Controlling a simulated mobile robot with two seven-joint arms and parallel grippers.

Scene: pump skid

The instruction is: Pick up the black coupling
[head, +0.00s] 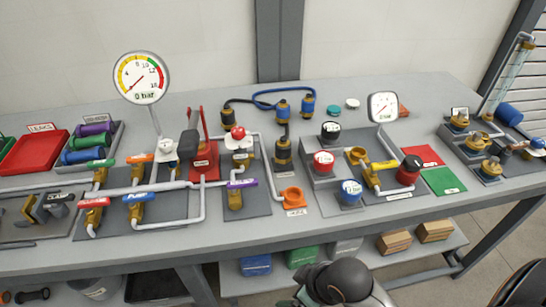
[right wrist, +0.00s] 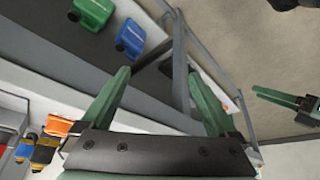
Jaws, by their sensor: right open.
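A black coupling (head: 228,114) with a brass-coloured part stands at the left end of the hose at the back of the bench. Another black-topped brass piece (head: 283,152) stands on a plate in front of the hose. My right gripper (right wrist: 159,72) is open with nothing between its green fingers; in its view it is away from both pieces, with a dark bar and floor beyond. A green-fingered part, apparently my left gripper (right wrist: 280,97), shows at the right of the right wrist view; its opening is unclear. In the head view, neither gripper's fingertips show clearly.
A red lever (head: 204,140) and a gauge (head: 141,78) rise to the left. Valves and pipes crowd the front. The bench behind the hose is clear.

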